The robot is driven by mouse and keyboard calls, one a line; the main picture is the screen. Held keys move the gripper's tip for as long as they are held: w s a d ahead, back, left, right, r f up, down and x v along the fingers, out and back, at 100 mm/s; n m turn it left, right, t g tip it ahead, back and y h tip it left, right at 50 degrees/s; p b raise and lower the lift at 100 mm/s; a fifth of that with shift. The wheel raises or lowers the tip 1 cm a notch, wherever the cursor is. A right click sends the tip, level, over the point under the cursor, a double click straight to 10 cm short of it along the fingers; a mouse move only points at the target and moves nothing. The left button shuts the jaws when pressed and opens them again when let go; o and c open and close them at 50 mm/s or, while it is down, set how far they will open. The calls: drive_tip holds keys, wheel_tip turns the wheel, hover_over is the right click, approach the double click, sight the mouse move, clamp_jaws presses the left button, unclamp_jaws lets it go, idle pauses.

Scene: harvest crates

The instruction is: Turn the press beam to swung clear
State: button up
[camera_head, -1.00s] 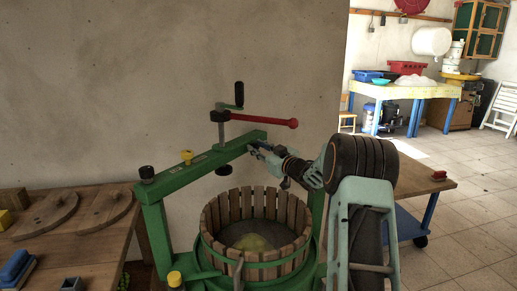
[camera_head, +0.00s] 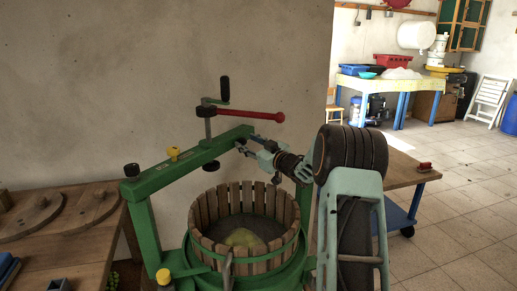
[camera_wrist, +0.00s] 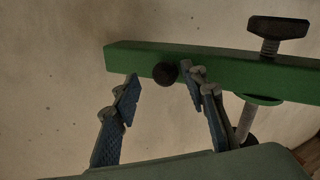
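The green press beam (camera_head: 188,163) spans the top of the press above the slatted wooden basket (camera_head: 200,215). Its left end sits on the left post by a black knob (camera_head: 132,170). My gripper (camera_head: 246,146) is by the beam's right end, on its near side. In the wrist view the beam (camera_wrist: 225,68) crosses the upper part of the picture. The two fingers of my gripper (camera_wrist: 161,75) are spread apart. A dark round knob (camera_wrist: 165,73) on the beam shows between the fingertips, with a gap at the left finger. Contact at the right finger cannot be told.
A screw with a red handle (camera_head: 250,114) and a black-gripped crank (camera_head: 225,90) rises from the beam. A yellow knob (camera_head: 173,152) sits on the beam. A wooden bench (camera_head: 75,235) stands at left, a wheeled table (camera_head: 405,173) at right. Open tiled floor lies farther right.

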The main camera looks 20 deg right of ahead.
drive_tip(key=v, duration=1.1)
drive_tip(key=shift+d, duration=0.1)
